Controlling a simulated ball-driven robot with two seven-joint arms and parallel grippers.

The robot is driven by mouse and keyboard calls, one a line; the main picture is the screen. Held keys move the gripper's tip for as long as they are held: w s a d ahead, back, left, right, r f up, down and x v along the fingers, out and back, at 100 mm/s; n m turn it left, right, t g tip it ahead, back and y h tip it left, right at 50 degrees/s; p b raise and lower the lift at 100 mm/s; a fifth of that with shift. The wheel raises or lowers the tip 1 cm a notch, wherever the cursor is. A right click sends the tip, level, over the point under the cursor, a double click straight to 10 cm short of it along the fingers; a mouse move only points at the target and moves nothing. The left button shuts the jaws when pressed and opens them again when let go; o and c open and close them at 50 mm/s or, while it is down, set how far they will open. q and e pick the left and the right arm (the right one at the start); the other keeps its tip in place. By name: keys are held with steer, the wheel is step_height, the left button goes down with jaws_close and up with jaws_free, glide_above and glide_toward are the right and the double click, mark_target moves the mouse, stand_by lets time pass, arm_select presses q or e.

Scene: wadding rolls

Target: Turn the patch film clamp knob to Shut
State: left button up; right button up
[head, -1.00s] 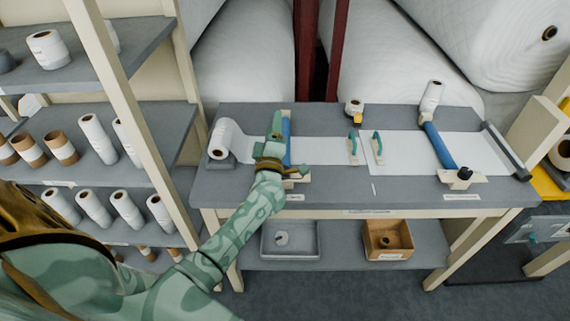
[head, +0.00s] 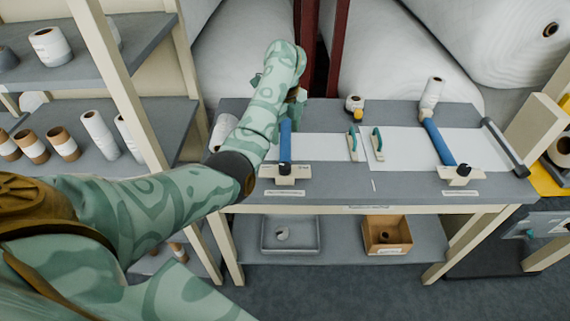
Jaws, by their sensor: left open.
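Two clamps with blue bars lie across white film on the grey bench. The left clamp (head: 285,139) has a dark knob (head: 284,169) on a cream base plate at its front end. The right clamp (head: 437,142) has a dark knob (head: 463,171) on a similar plate. The labels are too small to read, so I cannot tell which is the patch film clamp. My left gripper (head: 297,106) is open behind the left knob, near the bar's far end, partly hidden by my own raised forearm. My right gripper is not in view.
Two teal-handled tools (head: 377,143) lie mid-bench, with a small tape roll (head: 354,104) behind. A white roll (head: 432,92) stands at the back right. A shelf of rolls (head: 97,134) is at left. A grey tray (head: 290,248) and wooden box (head: 388,249) sit below.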

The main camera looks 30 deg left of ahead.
mark_target(285, 165)
arm_select(q)
step_height(285, 165, down, 12)
steer(key=b, duration=0.3)
steer(key=shift+f+b, duration=0.4)
steer(key=shift+f, duration=0.1)
steer(key=c, duration=1)
